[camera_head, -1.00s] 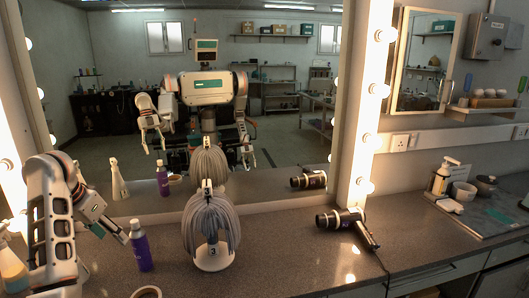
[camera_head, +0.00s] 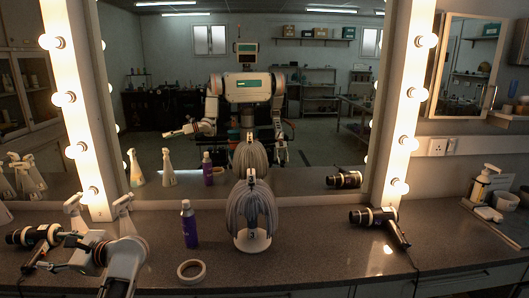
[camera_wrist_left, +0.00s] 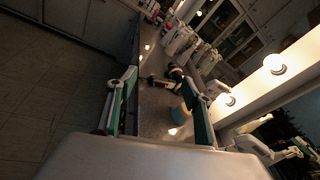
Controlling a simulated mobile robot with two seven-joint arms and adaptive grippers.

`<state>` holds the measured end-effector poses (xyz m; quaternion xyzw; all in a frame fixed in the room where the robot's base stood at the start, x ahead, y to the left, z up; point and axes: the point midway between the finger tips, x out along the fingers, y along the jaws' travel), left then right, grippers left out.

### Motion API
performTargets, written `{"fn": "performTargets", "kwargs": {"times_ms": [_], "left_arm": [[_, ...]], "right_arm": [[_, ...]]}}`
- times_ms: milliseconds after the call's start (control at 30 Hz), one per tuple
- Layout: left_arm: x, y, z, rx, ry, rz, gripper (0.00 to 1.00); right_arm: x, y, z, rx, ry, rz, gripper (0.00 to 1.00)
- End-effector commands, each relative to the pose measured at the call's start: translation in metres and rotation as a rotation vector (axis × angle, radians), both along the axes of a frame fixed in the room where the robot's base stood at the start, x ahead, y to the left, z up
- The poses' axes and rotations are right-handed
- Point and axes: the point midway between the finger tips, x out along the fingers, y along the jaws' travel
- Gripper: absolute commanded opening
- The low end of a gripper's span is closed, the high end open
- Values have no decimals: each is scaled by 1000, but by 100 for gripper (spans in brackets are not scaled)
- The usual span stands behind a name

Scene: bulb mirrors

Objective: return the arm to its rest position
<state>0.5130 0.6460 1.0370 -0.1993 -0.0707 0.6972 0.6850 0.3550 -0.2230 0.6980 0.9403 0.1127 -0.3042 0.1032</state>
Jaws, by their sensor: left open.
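My left arm (camera_head: 124,262) comes in low at the left in the head view. Its left gripper (camera_head: 60,254) points left over the counter, close to a hair dryer lying there. In the left wrist view the two green-lined fingers of the left gripper (camera_wrist_left: 155,78) stand well apart with nothing held between them. My right gripper is out of both views, apart from a small mirror reflection of that arm hanging down.
White spray bottles (camera_head: 123,212) stand at left. A bulb-lined mirror (camera_head: 330,120) rises behind.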

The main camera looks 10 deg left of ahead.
Motion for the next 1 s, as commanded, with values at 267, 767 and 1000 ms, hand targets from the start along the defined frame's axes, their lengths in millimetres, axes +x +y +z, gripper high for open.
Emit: {"fn": "performTargets", "kwargs": {"times_ms": [267,767,1000], "left_arm": [[18,-78,53,770,782,-243,51],[19,-342,-125,2100,1949,-426,51],[-62,-407,-251,-2086,-1719,288,51]], "right_arm": [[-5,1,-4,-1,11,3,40],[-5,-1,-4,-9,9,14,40],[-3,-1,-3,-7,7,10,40]]}}
